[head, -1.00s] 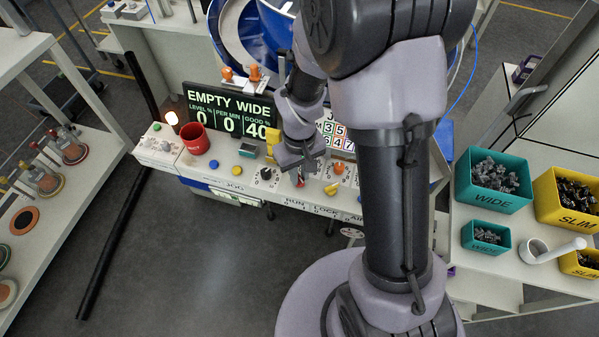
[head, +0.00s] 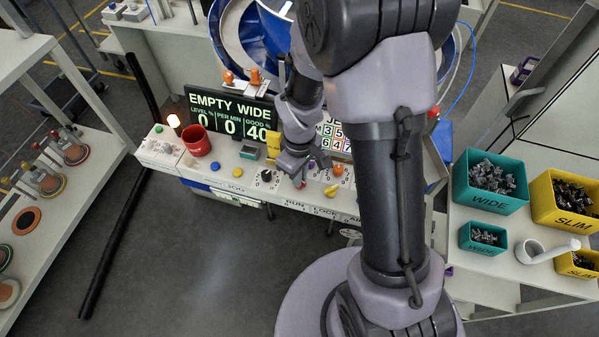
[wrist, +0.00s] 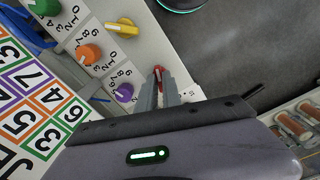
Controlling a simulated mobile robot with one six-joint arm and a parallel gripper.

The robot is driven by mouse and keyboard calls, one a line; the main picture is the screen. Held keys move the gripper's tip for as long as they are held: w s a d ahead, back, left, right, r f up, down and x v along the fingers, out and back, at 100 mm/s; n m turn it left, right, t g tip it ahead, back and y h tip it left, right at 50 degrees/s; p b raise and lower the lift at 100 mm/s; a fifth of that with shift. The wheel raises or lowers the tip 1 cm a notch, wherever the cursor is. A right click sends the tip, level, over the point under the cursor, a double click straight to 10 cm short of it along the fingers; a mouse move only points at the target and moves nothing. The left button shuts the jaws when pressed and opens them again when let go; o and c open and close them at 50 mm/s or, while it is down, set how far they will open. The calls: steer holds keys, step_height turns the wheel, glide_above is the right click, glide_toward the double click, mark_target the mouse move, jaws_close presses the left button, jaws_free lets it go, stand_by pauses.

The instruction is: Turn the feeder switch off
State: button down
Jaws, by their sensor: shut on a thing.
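A small red switch handle (wrist: 158,73) stands on the white panel in the wrist view, at the tips of my gripper (wrist: 160,80). The two grey fingers are close together on it, hiding its lower part. In the head view my gripper (head: 294,172) is low over the front strip of the panel, above the RUN label (head: 295,205). Little of the red handle shows there. I cannot read the switch's position.
A yellow handle (wrist: 121,28), an orange knob (wrist: 88,54) and a purple knob (wrist: 123,92) sit close by. A black knob (head: 267,175) stands left of my gripper. The display (head: 231,112) reads EMPTY WIDE.

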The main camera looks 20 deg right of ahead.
steer(key=n+p, duration=0.2)
steer(key=n, duration=0.4)
steer(key=shift+r, duration=0.1)
steer(key=n+p, duration=0.2)
steer(key=n, duration=0.5)
stand_by(0.6)
steer(key=c, duration=1.5)
jaws_free()
step_height(320, 180, up, 17)
steer(key=p, duration=0.5)
steer(key=shift+r+p, duration=0.1)
steer(key=shift+p, duration=0.3)
